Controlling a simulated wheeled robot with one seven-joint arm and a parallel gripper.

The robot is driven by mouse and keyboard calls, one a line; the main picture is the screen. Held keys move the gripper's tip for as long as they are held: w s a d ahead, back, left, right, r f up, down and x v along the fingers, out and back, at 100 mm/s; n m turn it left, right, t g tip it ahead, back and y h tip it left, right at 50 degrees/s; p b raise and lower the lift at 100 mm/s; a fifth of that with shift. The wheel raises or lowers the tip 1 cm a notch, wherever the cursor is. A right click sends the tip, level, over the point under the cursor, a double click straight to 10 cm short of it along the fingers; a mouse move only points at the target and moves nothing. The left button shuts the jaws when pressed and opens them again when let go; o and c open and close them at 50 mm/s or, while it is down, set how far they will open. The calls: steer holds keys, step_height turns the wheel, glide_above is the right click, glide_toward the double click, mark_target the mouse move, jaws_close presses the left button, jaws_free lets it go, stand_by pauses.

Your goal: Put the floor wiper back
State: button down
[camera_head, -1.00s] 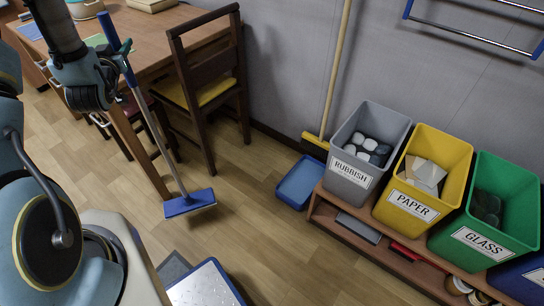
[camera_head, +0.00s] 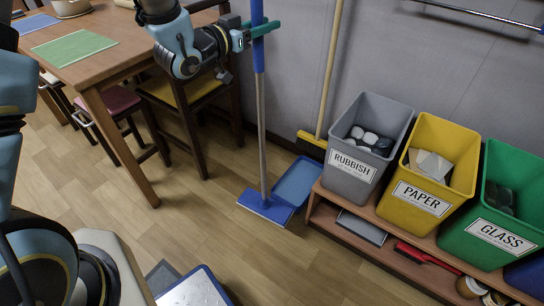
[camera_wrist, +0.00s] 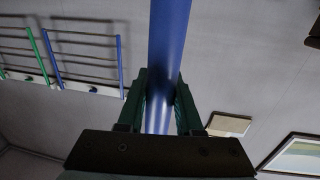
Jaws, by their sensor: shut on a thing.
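The floor wiper has a blue upper handle (camera_head: 258,40), a grey pole and a flat blue head (camera_head: 265,207). It hangs nearly upright, its head low over the floor beside the blue dustpan; I cannot tell whether it touches the floor. My gripper (camera_head: 262,29) is shut on the blue handle. In the wrist view the green fingers of my gripper (camera_wrist: 160,108) sit on both sides of the blue handle (camera_wrist: 168,50). In the wrist view, a blue-sided rail frame (camera_wrist: 88,58) and a green-sided one (camera_wrist: 38,52) show on the wall at the left.
A broom (camera_head: 330,75) leans on the wall behind a blue dustpan (camera_head: 298,183). Grey rubbish, yellow paper (camera_head: 420,205) and green glass bins stand on a low wooden shelf (camera_head: 370,247) at the right. A table (camera_head: 92,72) and chairs stand left. Open floor lies in front.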

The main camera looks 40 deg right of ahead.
steer(key=s+d+f+m+g+b, duration=0.1)
steer(key=s+f, duration=0.2)
steer(key=f, duration=0.7)
steer(key=shift+s+d+g, duration=0.25)
steer(key=shift+d+g, duration=0.05)
steer(key=shift+d, duration=0.1)
steer(key=shift+f, duration=0.1)
steer(key=shift+f, duration=0.15)
steer(key=c, duration=0.6)
jaws_free()
